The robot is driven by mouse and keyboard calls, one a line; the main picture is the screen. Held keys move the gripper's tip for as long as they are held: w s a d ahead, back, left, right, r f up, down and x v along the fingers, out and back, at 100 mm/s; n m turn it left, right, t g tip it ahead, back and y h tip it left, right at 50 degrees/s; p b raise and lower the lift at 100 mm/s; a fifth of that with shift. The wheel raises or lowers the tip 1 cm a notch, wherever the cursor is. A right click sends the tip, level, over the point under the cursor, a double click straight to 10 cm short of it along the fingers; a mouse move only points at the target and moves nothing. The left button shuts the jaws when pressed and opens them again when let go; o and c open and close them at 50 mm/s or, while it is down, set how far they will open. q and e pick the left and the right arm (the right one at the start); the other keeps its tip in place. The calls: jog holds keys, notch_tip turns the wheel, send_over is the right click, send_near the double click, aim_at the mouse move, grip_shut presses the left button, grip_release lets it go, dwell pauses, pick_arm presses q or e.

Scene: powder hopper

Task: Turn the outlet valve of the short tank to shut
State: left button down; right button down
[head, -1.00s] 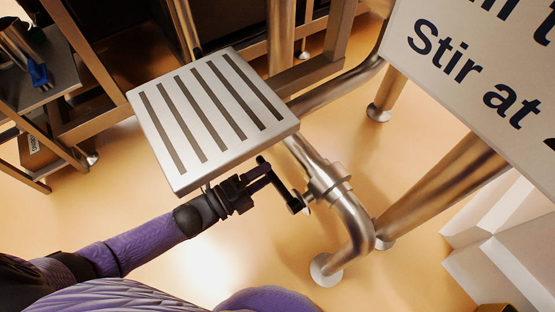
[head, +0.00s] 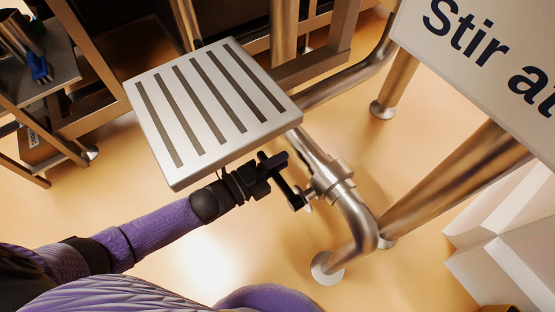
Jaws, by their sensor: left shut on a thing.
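The outlet valve sits on a metal pipe, with its round body (head: 331,178) below and right of a slotted step. Its black lever handle (head: 291,196) slants from upper left down to the valve stem at lower right. My left gripper (head: 275,165) is shut on the upper end of the handle, with its fingers partly hiding it. The purple left arm comes in from the lower left, beneath the step's near edge. The short tank itself cannot be made out. My right gripper is not in view.
The slotted metal step (head: 215,110) is close above my left wrist. A sign with text (head: 490,60) hangs at upper right. A thick leg (head: 455,180) stands right of the valve. A shelf with a blue-handled item (head: 38,67) is at upper left. Open floor (head: 215,255) lies below.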

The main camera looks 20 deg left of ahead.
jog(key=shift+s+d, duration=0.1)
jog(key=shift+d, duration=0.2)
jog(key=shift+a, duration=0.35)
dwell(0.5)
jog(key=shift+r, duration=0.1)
